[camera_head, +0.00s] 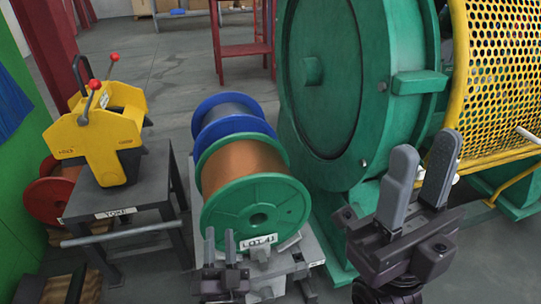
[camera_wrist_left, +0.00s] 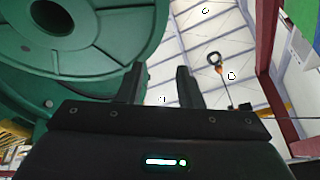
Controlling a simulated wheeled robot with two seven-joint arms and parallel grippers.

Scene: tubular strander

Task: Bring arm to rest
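My left gripper (camera_head: 220,246) is low in the head view, in front of the green spool (camera_head: 232,210) marked LOT 41. It also shows in the left wrist view (camera_wrist_left: 160,85), fingers pointing up, apart and empty. A large green round face fills the upper left of that view. My right gripper (camera_head: 420,170) stands at the right in the head view, fingers up and spread, with nothing between them. It is in front of the green machine drum (camera_head: 330,75); I cannot tell how near.
A blue spool (camera_head: 225,110) sits behind the green one. A yellow clamp device (camera_head: 95,135) stands on a dark table (camera_head: 140,200) at left. A yellow perforated guard (camera_head: 495,80) is at right. A red rack (camera_head: 245,50) stands behind. Open floor lies at upper left.

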